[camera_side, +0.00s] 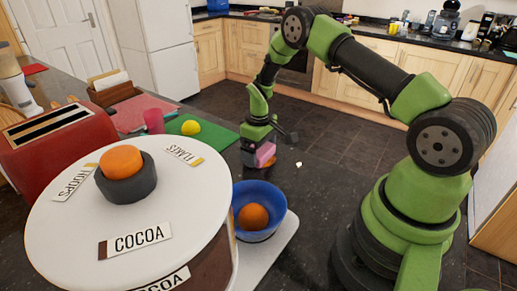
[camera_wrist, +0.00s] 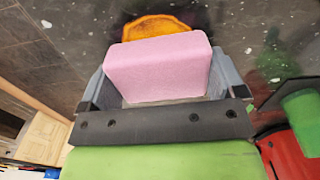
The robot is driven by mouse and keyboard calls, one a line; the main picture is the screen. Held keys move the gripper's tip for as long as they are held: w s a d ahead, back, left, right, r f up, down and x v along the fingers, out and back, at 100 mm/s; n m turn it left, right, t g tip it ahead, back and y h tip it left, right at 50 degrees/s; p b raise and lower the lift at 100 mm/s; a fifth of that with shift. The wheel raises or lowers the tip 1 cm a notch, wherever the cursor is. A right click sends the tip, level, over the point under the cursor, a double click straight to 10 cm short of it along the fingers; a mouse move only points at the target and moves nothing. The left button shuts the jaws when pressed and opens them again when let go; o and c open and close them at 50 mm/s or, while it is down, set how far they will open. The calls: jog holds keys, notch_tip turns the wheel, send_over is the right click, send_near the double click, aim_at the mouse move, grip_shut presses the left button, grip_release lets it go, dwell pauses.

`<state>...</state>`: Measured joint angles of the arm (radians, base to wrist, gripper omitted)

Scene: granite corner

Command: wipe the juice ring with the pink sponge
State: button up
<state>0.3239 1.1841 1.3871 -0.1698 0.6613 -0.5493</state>
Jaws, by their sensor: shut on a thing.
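The pink sponge (camera_wrist: 158,65) is between the jaws of my gripper (camera_wrist: 165,85), which is shut on it. In the side view the sponge (camera_side: 265,152) shows at the end of my gripper (camera_side: 257,155), low over the dark granite top. The juice ring (camera_wrist: 155,27) is an orange patch just beyond the sponge in the wrist view, partly hidden by it. A small orange part of the ring (camera_side: 270,163) shows beside the sponge in the side view. I cannot tell whether the sponge touches the surface.
A blue bowl (camera_side: 270,232) with an orange (camera_side: 253,217) stands in front of my gripper. A green mat (camera_side: 205,139) with a yellow lemon (camera_side: 190,128) lies to the left. A large cocoa canister (camera_side: 70,220) and red toaster (camera_side: 60,150) fill the left.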

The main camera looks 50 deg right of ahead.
aim_at(278, 166)
jog(key=shift+s, duration=3.1)
jog(key=w, duration=0.4)
jog(key=shift+w+r, duration=0.15)
jog(key=shift+r, duration=0.05)
jog(key=shift+w+f, duration=0.15)
jog(key=shift+w, duration=1.55)
jog(key=shift+s, duration=3.85)
notch_tip(278, 166, up, 8)
jog(key=shift+w, duration=0.1)
